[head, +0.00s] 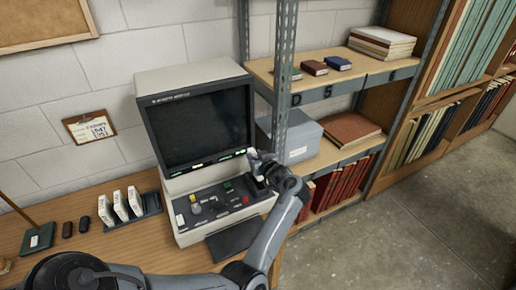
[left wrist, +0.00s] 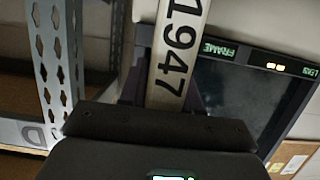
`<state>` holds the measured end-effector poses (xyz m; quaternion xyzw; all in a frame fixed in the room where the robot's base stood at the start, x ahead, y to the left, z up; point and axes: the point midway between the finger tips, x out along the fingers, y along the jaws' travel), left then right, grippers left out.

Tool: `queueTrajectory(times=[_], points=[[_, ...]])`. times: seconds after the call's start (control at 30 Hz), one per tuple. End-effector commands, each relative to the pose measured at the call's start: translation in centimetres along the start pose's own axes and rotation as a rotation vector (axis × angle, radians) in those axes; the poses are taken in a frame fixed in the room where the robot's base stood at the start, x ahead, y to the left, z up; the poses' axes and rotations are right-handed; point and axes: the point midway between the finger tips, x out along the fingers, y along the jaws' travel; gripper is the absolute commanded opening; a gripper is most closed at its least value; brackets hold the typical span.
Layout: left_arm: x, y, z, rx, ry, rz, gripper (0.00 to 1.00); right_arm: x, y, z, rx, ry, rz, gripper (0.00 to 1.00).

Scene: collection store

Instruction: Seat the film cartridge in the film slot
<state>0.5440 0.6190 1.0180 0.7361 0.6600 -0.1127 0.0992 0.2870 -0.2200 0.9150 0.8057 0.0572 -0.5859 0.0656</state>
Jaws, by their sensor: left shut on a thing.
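My left gripper (head: 262,167) is at the right side of the microfilm reader, by the lower right corner of its screen. It is shut on a white film cartridge marked 1947 (left wrist: 178,50), which stands out beyond the jaws in the left wrist view. In the head view only a small pale piece of the cartridge (head: 252,154) shows. The reader (head: 190,78) has a dark screen (head: 204,125) and a sloped control panel (head: 212,212). I cannot make out the film slot; the gripper and arm cover the panel's right part. My right gripper is not in view.
Several white cartridges (head: 120,206) stand in a dark rack (head: 152,208) left of the reader. A metal shelf unit (head: 283,70) with a grey box (head: 302,140) stands close on the right. A clipboard (head: 90,127) hangs on the wall. Bare desk (head: 100,243) shows at the front left.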

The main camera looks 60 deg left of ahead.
Motion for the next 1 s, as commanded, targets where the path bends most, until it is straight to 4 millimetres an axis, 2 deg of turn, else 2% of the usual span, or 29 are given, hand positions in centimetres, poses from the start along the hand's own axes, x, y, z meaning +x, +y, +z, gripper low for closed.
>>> queueTrajectory(times=[0.27,0.7,1.0], points=[[0.4,0.0,1.7,-0.005,0.002,-0.008,0.0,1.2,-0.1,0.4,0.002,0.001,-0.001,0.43],[1.5,0.0,5.2,-0.004,0.002,-0.007,0.0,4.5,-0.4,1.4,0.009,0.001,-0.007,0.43],[1.7,0.0,5.8,-0.004,0.002,-0.007,0.0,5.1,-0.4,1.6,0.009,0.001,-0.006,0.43]])
